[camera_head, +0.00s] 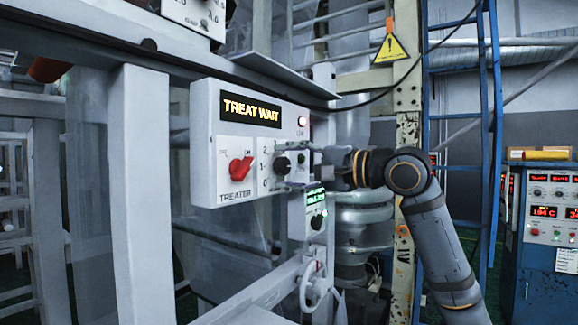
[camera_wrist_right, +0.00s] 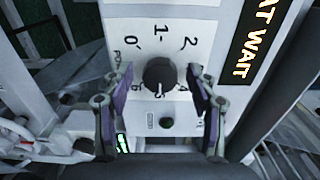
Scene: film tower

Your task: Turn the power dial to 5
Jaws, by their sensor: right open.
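The power dial (camera_head: 282,165) is a round black knob on the right side of the white treater panel (camera_head: 205,130). In the right wrist view the dial (camera_wrist_right: 160,72) sits in a ring of printed numbers, with 0, 1 and 2 above it and others partly hidden below. I cannot tell for sure which number its pointer marks. My right gripper (camera_head: 300,166) is at the dial. In the right wrist view its fingers (camera_wrist_right: 160,80) are open, one on each side of the dial with gaps between. My left gripper is not in view.
A red switch (camera_head: 240,168) is left of the dial, under a display (camera_head: 250,109) reading TREAT WAIT. A box with a green display (camera_head: 316,199) hangs below. A blue ladder (camera_head: 486,130) stands at right.

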